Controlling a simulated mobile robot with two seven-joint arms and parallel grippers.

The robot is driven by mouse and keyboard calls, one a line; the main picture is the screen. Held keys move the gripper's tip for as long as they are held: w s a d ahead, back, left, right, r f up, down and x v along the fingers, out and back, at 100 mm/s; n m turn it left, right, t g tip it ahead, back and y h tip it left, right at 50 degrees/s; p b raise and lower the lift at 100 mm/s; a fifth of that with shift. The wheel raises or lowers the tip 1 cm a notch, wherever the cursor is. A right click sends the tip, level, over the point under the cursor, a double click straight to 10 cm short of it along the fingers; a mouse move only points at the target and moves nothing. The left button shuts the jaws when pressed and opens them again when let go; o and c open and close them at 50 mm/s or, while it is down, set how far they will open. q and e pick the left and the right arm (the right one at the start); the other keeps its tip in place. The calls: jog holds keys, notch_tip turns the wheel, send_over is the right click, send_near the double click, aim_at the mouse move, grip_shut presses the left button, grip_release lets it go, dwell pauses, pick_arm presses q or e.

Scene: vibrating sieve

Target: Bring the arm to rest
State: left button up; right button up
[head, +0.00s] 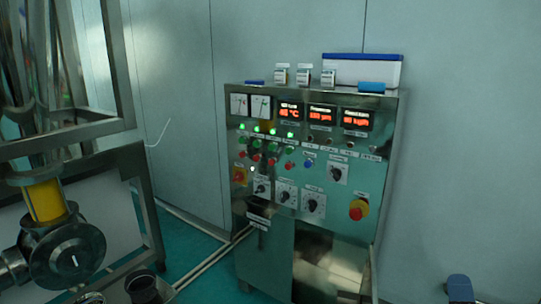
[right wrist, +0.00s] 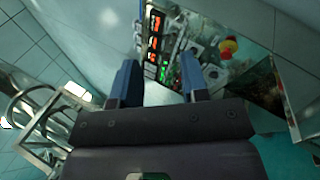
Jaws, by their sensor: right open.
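My right gripper (head: 460,288) shows only as a small blue finger part at the bottom right edge of the head view, in front of the wall and apart from the control cabinet. In the right wrist view my right gripper (right wrist: 160,82) has its two blue fingers spread apart, with nothing held between them. That view looks past the fingers toward the lit control panel (right wrist: 165,50), rotated in the picture. The rest of the right arm is hidden. My left gripper is in neither view.
The control cabinet (head: 325,165) stands against the pale wall, with lit displays, buttons, knobs and a red emergency stop (head: 357,209). A white box with a blue lid (head: 360,70) is on top. A steel frame with a yellow-necked valve (head: 68,250) stands left. Wall space at right is clear.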

jog(key=s+d+f+m+g+h, duration=0.1)
jog(key=s+f+m+g, duration=1.1)
jog(key=f+m+g, duration=0.15)
jog(key=s+a+f+m+g+y, duration=0.3)
jog(key=s+a, duration=0.1)
jog(key=s, duration=0.3)
jog(key=s+a+f+m+g+y, duration=0.3)
jog(key=s+a+f+y, duration=0.1)
jog(key=s, duration=0.3)
pick_arm(q)
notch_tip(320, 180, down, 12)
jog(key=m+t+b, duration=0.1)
jog(key=b, duration=2.2)
pick_arm(e)
jog(key=w+a+f+n+t+y, duration=0.1)
jog(key=w+f+t, duration=0.4)
jog(key=f, duration=0.5)
jog(key=w+a+f+n+t+y, duration=0.15)
jog(key=w+f+t, duration=0.3)
jog(key=f, duration=0.55)
pick_arm(q)
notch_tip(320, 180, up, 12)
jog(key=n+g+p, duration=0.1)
jog(key=p, duration=2.2)
pick_arm(e)
notch_tip(320, 180, up, 12)
jog(key=s+d+m+h, duration=0.1)
jog(key=shift+s+d+r+g, duration=0.15)
jog(key=shift+s+d+g, duration=0.05)
jog(key=shift+d+g, duration=0.15)
